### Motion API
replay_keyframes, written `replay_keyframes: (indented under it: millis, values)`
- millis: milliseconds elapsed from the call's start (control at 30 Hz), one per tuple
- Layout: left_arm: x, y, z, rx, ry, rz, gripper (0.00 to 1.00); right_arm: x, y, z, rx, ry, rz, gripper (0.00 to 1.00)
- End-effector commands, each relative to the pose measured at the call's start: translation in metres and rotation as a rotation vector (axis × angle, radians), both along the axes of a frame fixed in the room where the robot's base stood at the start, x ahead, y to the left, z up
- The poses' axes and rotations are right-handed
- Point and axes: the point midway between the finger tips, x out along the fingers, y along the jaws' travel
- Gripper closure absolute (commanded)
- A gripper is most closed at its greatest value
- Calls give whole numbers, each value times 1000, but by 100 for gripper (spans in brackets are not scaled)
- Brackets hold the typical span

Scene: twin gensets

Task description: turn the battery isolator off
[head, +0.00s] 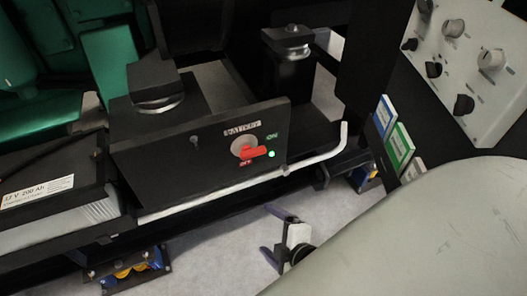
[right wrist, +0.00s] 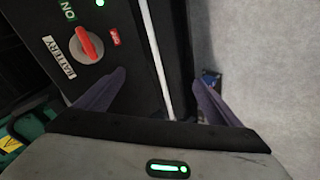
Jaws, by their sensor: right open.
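The battery isolator's red handle (head: 253,153) sits on a round grey base on a black panel (head: 180,150) marked BATTERY. In the head view it lies nearly level, with the ON mark above right and the OFF mark below. A green lamp (head: 271,154) beside it is lit. The handle also shows in the right wrist view (right wrist: 88,43), up and left of my fingers. My right gripper (head: 270,234) is open and empty, below the panel and apart from the handle. Its purple fingers (right wrist: 158,76) show either side of a pale bar. My left gripper is not in view.
The pale bar (head: 327,155) runs along the panel's lower edge and bends up at its right end. A battery (head: 60,203) stands at left. A grey control box with knobs (head: 470,60) and coloured tags (head: 400,145) are at right. Pale floor is open below.

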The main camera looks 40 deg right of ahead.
Motion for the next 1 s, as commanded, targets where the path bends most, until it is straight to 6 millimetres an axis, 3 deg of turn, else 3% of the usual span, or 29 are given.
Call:
replay_keyframes:
  millis: [33, 67, 200, 400, 600, 767, 1000]
  values:
    - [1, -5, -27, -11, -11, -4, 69, 19, -18, -20, -232, -53, 93, 12]
    - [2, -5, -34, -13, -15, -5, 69, 30, -28, -19, -378, -78, 147, 12]
    - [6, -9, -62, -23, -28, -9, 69, 68, -63, -5, -1032, -144, 344, 12]
    - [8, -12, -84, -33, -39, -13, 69, 98, -82, 21, -1716, -126, 482, 12]
    - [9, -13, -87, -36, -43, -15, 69, 110, -86, 36, -1978, -91, 516, 12]
    - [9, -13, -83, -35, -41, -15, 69, 129, -90, 40, -1993, -88, 517, 12]
    - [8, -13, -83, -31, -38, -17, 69, 173, -102, 39, -1990, -87, 516, 12]
